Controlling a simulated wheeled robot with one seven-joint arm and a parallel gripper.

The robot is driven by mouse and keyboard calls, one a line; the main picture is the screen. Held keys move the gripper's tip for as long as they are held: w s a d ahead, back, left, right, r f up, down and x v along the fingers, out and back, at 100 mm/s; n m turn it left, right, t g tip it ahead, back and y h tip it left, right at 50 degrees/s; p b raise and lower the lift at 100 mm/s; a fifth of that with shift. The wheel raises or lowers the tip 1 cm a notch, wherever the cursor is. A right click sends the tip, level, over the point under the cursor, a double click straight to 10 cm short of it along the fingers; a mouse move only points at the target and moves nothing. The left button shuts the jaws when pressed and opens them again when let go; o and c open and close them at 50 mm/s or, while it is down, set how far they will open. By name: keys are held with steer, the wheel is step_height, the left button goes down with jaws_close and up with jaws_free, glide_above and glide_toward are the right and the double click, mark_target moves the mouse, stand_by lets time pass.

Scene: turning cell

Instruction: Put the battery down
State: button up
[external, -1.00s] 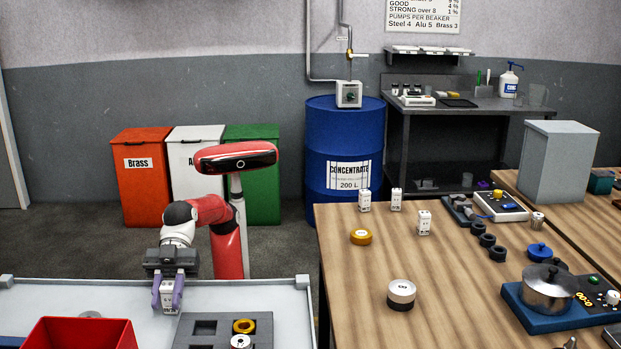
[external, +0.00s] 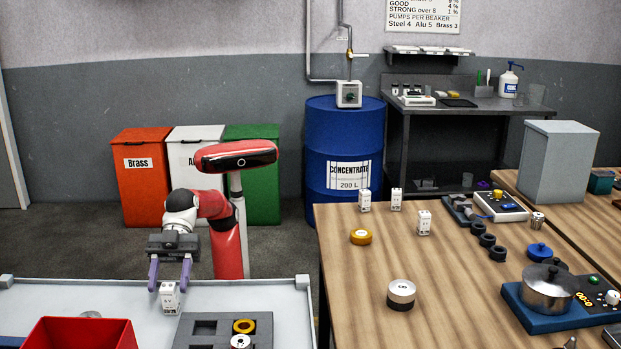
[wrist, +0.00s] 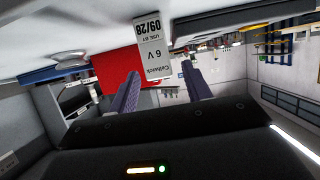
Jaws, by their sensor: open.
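The battery (external: 170,299) is a small white block with dark print. It stands upright on the light grey bench top (external: 130,299), between the red bin and the grey tray. My gripper (external: 170,275) is open just above it, with its purple fingers apart and clear of it on both sides. In the wrist view the battery (wrist: 152,50) shows its label "6 V" and "09/28" beyond the fingertips of my gripper (wrist: 160,80). Nothing is between the fingers.
A red bin (external: 80,328) stands at the front left of the bench. A grey tray (external: 264,325) with square pockets, a brass ring and a whitish round part lies to the right. More white blocks (external: 424,222) stand on the wooden table (external: 450,310).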

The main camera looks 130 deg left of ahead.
steer(key=r+p, duration=0.1)
steer(key=r, duration=0.5)
steer(key=shift+w+d+r+p, duration=0.15)
steer(key=shift+w+r+p, duration=0.1)
steer(key=shift+p, duration=0.1)
